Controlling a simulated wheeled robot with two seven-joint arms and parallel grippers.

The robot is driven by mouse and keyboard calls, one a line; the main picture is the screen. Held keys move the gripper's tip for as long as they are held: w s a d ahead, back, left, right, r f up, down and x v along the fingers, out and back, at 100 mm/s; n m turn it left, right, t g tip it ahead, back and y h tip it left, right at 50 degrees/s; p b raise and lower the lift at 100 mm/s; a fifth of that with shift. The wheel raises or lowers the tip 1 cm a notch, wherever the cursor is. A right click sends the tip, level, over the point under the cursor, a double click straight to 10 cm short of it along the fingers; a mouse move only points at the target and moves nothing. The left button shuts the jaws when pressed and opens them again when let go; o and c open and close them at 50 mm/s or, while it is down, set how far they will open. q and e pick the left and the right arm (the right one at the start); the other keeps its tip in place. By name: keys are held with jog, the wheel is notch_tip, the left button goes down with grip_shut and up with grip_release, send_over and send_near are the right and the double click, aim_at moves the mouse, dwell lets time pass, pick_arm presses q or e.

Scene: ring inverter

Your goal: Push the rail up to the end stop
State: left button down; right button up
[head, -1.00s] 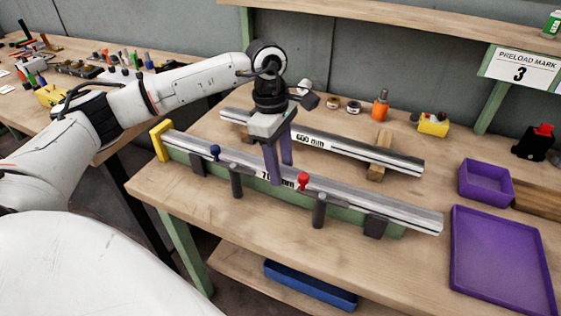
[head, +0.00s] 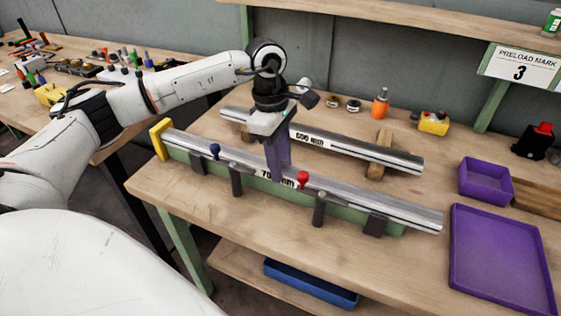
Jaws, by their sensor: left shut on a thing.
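The long silver rail (head: 345,197), with a partly hidden label starting "70", lies along a green fixture (head: 345,214). The yellow end stop (head: 158,140) stands at the fixture's left end. The rail's left end is close to the stop; I cannot tell whether they touch. My left gripper (head: 278,178) points down over the rail's middle, its purple fingers shut on the rail and covering part of the label. My right gripper is not in view.
A second rail (head: 350,146) marked 600 mm lies behind on wooden blocks (head: 379,158). Dark posts (head: 319,209) stand along the fixture's front. A purple bin (head: 485,182) and a purple tray (head: 500,255) are at the right.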

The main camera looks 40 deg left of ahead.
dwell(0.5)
pick_arm(q)
jog(key=c, duration=1.2)
grip_release()
notch_tip(320, 180, up, 10)
jog(key=a, duration=0.1)
jog(key=shift+s+r, duration=0.15)
jog(key=shift+r, duration=0.05)
jog(key=shift+a+f, duration=0.1)
